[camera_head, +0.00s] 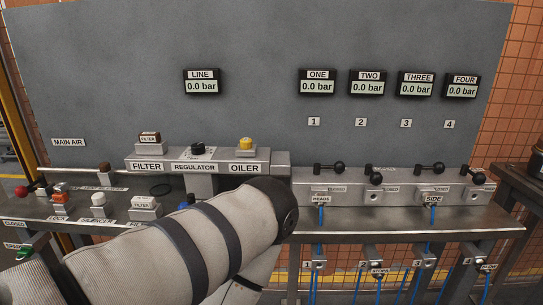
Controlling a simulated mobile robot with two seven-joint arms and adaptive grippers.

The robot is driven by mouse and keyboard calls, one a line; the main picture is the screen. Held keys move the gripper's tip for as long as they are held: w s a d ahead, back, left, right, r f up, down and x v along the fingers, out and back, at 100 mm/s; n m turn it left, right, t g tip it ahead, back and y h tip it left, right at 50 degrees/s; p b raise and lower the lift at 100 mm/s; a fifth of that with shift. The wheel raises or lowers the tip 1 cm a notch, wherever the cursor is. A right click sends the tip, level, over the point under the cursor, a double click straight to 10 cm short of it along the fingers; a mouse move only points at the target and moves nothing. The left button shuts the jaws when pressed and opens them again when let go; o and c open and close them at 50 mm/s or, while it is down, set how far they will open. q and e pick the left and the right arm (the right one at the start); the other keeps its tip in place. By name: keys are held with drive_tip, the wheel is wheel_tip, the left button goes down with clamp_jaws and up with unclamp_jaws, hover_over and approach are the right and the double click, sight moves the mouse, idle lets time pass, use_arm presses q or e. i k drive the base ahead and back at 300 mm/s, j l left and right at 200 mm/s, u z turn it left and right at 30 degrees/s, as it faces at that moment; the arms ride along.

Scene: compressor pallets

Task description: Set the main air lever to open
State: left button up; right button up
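The MAIN AIR label (68,142) is on the grey panel at the far left. Below it, at the left edge of the bench, is a red ball knob (22,191), with a dark part beside it on its right. It looks like the main air lever, but its handle is too small to read as open or closed. Neither of my grippers is in view. A thick pale arm link of mine crosses the lower middle and hides part of the bench front.
Several black-knobbed levers (338,167) line the right manifold. The LINE display (201,86) and the ONE display (317,86) read 0.0 bar. Small fittings (98,203) crowd the left bench; blue hoses hang at right.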

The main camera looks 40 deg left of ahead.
sight(21, 192)
drive_tip(key=u, duration=2.75)
